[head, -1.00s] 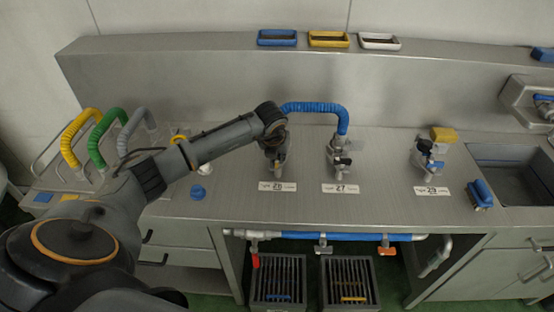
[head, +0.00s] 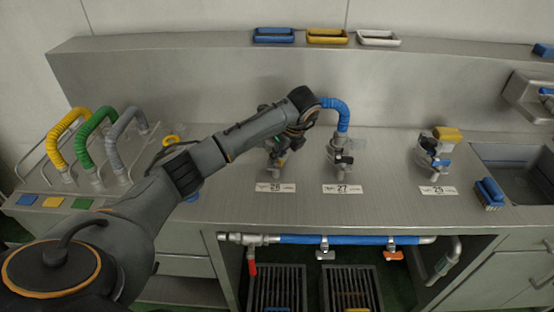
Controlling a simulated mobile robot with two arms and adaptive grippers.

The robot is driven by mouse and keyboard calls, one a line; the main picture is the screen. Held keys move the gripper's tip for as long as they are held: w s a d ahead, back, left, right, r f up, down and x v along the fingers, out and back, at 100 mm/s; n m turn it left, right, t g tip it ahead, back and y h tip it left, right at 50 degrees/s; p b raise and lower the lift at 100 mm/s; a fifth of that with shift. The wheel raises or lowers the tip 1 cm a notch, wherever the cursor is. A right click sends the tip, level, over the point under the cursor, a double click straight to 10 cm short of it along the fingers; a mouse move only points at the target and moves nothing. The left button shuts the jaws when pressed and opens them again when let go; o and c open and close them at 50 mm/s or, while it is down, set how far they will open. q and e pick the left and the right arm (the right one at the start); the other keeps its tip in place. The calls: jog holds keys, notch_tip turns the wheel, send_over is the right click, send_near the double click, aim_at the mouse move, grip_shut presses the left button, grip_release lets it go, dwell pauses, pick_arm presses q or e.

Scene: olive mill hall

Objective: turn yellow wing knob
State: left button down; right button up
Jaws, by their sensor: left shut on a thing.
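My left gripper (head: 284,148) reaches down at the tap marked 26, below my wrist. Its fingers are close together at the tap's upper body and closed on a small part there. A small orange-yellow bit, which looks like the yellow wing knob (head: 281,163), shows at the fingertips; most of it is hidden by the gripper. The tap 26 (head: 274,171) stands upright behind its label, partly covered. A blue hose (head: 338,110) arches from behind my wrist to the tap marked 27 (head: 341,158). My right gripper is not in view.
Tap 29 (head: 432,160) stands to the right, with a yellow block (head: 447,134) at its top. A blue brush (head: 489,193) lies by the sink (head: 520,180). Yellow, green and grey hoses (head: 126,125) stand at the left. The counter between taps 27 and 29 is clear.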

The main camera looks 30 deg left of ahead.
pick_arm(q)
jog(key=n+g+b, duration=0.1)
jog(key=n, duration=0.1)
jog(key=n+g, duration=0.1)
jog(key=n, duration=0.1)
jog(key=shift+w+n+b, duration=0.2)
jog(key=shift+n+b, duration=0.1)
jog(key=shift+b, duration=0.1)
jog(key=shift+w+n+g+h+b, duration=0.15)
jog(key=shift+n+g+b, duration=0.2)
jog(key=shift+n, duration=0.75)
jog(key=shift+n+g+h+b, duration=0.2)
jog(key=shift+n+g, duration=0.15)
jog(key=shift+n, duration=0.75)
jog(key=c, duration=1.4)
grip_release()
jog(key=shift+c, duration=0.2)
jog(key=shift+r, duration=0.1)
jog(key=v, duration=1.1)
jog(key=shift+w+d+r, duration=0.15)
jog(key=shift+w+r, duration=0.05)
jog(key=shift+r, duration=0.15)
jog(key=shift+f, duration=0.1)
